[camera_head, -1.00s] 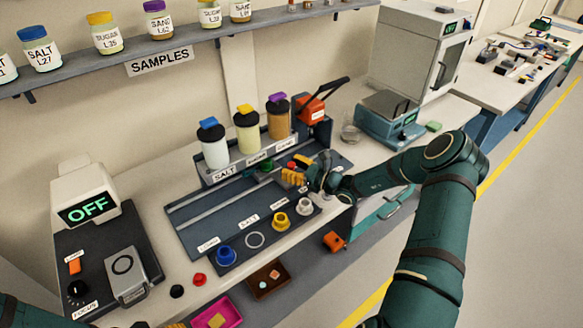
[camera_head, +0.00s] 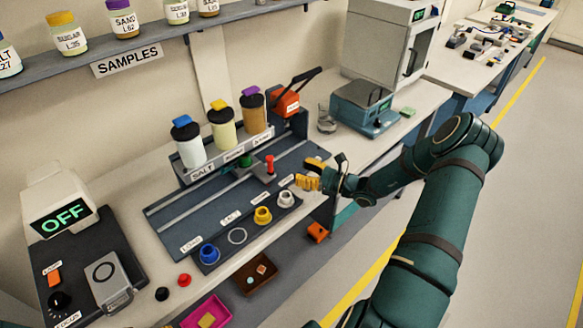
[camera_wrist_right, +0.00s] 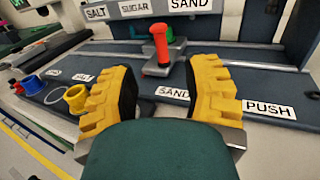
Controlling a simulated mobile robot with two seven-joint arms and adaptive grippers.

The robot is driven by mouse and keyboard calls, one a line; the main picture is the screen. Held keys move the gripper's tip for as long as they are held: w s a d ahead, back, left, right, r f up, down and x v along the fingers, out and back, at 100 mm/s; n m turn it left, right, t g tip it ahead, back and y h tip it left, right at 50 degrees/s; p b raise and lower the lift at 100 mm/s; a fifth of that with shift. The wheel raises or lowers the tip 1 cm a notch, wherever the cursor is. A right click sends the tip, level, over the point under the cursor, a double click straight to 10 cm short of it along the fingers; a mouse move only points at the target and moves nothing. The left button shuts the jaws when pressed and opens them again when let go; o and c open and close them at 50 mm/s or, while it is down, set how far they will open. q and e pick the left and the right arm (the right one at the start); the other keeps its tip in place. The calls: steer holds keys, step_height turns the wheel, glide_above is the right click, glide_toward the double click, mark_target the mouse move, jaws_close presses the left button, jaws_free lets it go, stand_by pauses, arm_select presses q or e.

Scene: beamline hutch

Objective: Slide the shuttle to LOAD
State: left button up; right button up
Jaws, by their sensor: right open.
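The shuttle (camera_head: 262,176) sits on the rail of the dark slide board, near its SAND end, with an upright red handle (camera_head: 269,163). The LOAD label (camera_head: 191,243) is at the board's left end, far from the shuttle. My right gripper (camera_head: 311,174) has yellow fingers and is open, to the right of the handle and apart from it. In the right wrist view the red handle (camera_wrist_right: 162,46) stands beyond and between the spread fingers (camera_wrist_right: 163,82), with nothing held. My left gripper is out of view.
Jars labelled salt (camera_head: 188,146), sugar (camera_head: 223,128) and sand (camera_head: 253,113) stand behind the rail. Blue (camera_head: 209,254), yellow (camera_head: 263,215) and white (camera_head: 286,199) cups line the front. An orange lever press (camera_head: 287,103) stands at the board's right end.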

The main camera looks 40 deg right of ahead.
steer(key=shift+s+d, duration=0.15)
steer(key=shift+s, duration=0.1)
